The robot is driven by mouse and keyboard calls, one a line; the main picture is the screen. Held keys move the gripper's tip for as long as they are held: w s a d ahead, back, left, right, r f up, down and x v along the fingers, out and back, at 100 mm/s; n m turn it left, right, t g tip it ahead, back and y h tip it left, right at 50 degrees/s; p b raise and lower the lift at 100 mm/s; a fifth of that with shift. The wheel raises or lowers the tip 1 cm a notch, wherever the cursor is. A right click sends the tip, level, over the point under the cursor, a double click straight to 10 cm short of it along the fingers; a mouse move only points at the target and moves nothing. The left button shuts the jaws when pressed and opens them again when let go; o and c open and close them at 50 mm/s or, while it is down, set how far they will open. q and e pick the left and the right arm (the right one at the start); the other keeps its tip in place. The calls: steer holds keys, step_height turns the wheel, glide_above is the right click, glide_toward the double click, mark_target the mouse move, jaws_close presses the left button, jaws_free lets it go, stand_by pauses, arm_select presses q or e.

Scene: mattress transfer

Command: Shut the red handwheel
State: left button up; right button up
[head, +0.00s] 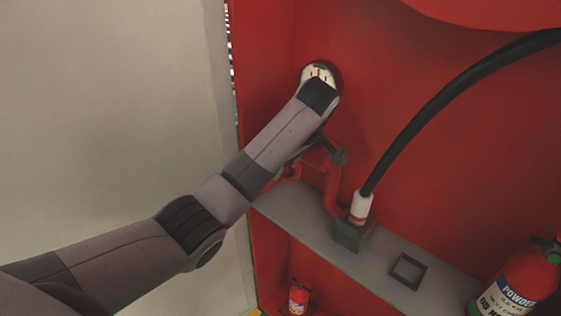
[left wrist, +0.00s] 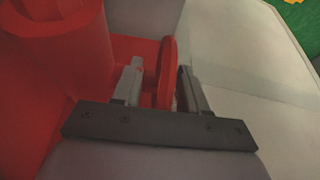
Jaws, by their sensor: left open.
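The red handwheel (left wrist: 167,72) shows nearly edge-on in the left wrist view. It stands between the two fingers of my left gripper (left wrist: 158,88), which is open around its rim. Small gaps show on both sides of the wheel, though contact lower down is hard to tell. In the head view my left gripper (head: 335,150) is mostly behind my own wrist, beside a red pipe (head: 332,188). The handwheel is largely hidden there by my arm. My right gripper is in neither view.
A white gauge (head: 318,74) sits on the red cabinet's back wall. A black hose (head: 445,95) runs to a white-collared fitting (head: 361,206) on the grey shelf (head: 295,217). A powder extinguisher (head: 515,285) stands at right, a smaller one (head: 298,297) below the shelf.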

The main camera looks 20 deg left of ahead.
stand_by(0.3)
arm_select(q)
jaws_close()
steer(key=shift+h, duration=0.6)
steer(key=shift+d+g+h, duration=0.1)
steer(key=shift+g+h, duration=0.5)
steer(key=shift+h, duration=0.4)
steer(key=shift+g+h, duration=0.5)
steer(key=shift+h, duration=1.2)
jaws_free()
